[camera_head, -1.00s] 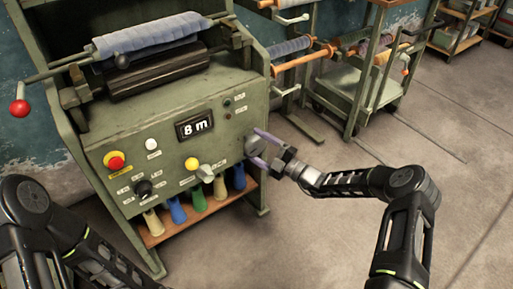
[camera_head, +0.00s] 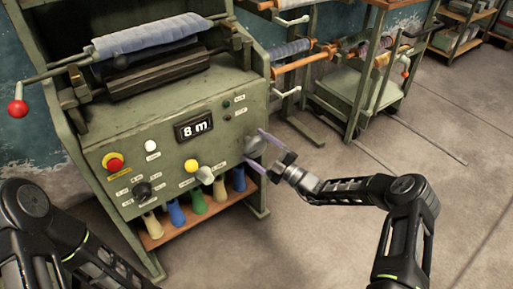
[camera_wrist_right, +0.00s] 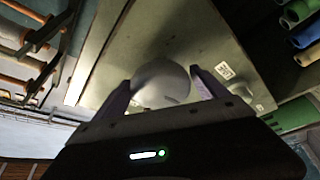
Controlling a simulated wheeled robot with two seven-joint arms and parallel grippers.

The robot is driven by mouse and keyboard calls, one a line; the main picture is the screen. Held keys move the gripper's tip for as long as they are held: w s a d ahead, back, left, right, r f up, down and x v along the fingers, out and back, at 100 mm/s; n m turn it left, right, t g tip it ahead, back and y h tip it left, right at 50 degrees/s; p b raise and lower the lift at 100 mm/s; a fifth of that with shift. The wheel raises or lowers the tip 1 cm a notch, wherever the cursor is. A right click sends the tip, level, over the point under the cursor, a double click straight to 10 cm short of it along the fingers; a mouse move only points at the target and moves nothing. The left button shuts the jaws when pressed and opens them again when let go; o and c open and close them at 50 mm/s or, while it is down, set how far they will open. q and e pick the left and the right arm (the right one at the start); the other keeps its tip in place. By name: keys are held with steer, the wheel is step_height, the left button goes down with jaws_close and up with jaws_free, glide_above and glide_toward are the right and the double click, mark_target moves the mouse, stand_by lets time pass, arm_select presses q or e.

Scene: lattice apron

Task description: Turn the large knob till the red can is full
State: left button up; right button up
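A large round grey knob (camera_head: 255,146) sits at the right end of the green machine's sloping panel. It also shows in the right wrist view (camera_wrist_right: 161,84). My right gripper (camera_head: 264,150) has its two purple fingers spread, one on each side of the knob; in the right wrist view (camera_wrist_right: 165,88) the knob lies between them. I cannot tell whether either finger touches it. The panel's display (camera_head: 194,127) reads 8 m. I see no red can. My left arm is at the lower left, with its gripper out of view.
The panel carries a red button (camera_head: 115,163), a yellow button (camera_head: 191,166), a white button (camera_head: 151,146) and a dark knob (camera_head: 142,190). Blue cloth (camera_head: 150,38) lies on the roller above. Several coloured cones stand on the shelf below. A cart (camera_head: 350,95) stands behind; the floor at right is clear.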

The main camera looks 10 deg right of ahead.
steer(key=shift+o, duration=1.2)
steer(key=shift+s, duration=0.1)
steer(key=v, duration=0.7)
steer(key=shift+s+d+p, duration=0.15)
steer(key=shift+s+p, duration=0.1)
steer(key=shift+p, duration=0.15)
steer(key=shift+f, duration=0.1)
